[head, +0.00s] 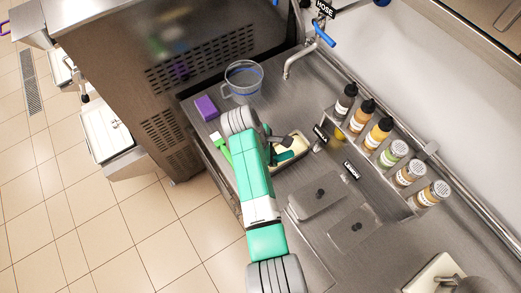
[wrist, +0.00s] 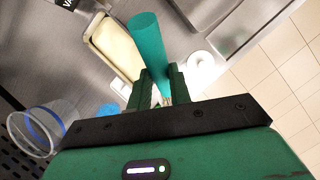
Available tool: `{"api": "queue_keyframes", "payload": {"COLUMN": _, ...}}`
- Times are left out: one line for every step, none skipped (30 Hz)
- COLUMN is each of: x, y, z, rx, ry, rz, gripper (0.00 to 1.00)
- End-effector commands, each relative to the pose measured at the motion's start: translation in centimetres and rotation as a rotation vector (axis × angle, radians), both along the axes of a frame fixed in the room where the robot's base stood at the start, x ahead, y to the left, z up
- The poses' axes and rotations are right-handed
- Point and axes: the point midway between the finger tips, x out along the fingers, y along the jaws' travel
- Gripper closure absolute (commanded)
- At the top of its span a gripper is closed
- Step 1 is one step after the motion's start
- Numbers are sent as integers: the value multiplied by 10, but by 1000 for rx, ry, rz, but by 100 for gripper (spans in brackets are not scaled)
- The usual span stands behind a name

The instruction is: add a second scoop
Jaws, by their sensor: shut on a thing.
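My gripper (wrist: 161,92) is shut on a teal cylindrical handle (wrist: 146,40), probably the scoop's. The handle's thick end points up in the wrist view; its other end is hidden between the fingers, so I cannot tell whether it carries anything. The handle lies across the right edge of a tub of pale cream ice cream (wrist: 113,48). In the head view, my gripper (head: 282,150) is over or beside this tub (head: 299,146), behind the "VANILLA" label. A white round thing (wrist: 200,66), possibly a cup, stands on the counter right of the handle.
Several bottles (head: 378,132) line the back.

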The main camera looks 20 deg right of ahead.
Motion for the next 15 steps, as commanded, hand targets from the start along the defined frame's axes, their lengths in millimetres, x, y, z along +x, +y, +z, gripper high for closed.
{"api": "queue_keyframes", "payload": {"x": -3, "y": -6, "z": -9, "rx": 49, "ry": -13, "rz": -6, "gripper": 100}}
{"api": "queue_keyframes", "payload": {"x": -3, "y": -9, "z": -12, "rx": 81, "ry": -23, "rz": -4, "gripper": 100}}
{"api": "queue_keyframes", "payload": {"x": -5, "y": -14, "z": -17, "rx": 123, "ry": -36, "rz": -6, "gripper": 100}}
{"api": "queue_keyframes", "payload": {"x": -5, "y": -17, "z": -20, "rx": 154, "ry": -46, "rz": -4, "gripper": 100}}
{"api": "queue_keyframes", "payload": {"x": -6, "y": -20, "z": -22, "rx": 185, "ry": -57, "rz": -5, "gripper": 100}}
{"api": "queue_keyframes", "payload": {"x": -7, "y": -25, "z": -28, "rx": 227, "ry": -68, "rz": -5, "gripper": 100}}
{"api": "queue_keyframes", "payload": {"x": -8, "y": -28, "z": -30, "rx": 260, "ry": -78, "rz": -4, "gripper": 100}}
{"api": "queue_keyframes", "payload": {"x": -9, "y": -31, "z": -33, "rx": 291, "ry": -88, "rz": -3, "gripper": 100}}
{"api": "queue_keyframes", "payload": {"x": -10, "y": -33, "z": -35, "rx": 333, "ry": -97, "rz": -3, "gripper": 100}}
{"api": "queue_keyframes", "payload": {"x": -11, "y": -35, "z": -38, "rx": 366, "ry": -106, "rz": -4, "gripper": 100}}
{"api": "queue_keyframes", "payload": {"x": -11, "y": -36, "z": -43, "rx": 398, "ry": -116, "rz": -3, "gripper": 100}}
{"api": "queue_keyframes", "payload": {"x": -12, "y": -39, "z": -49, "rx": 440, "ry": -129, "rz": -3, "gripper": 100}}
{"api": "queue_keyframes", "payload": {"x": -12, "y": -41, "z": -53, "rx": 471, "ry": -140, "rz": -5, "gripper": 100}}
{"api": "queue_keyframes", "payload": {"x": -13, "y": -43, "z": -58, "rx": 503, "ry": -147, "rz": -3, "gripper": 100}}
{"api": "queue_keyframes", "payload": {"x": -13, "y": -46, "z": -64, "rx": 545, "ry": -161, "rz": -4, "gripper": 100}}
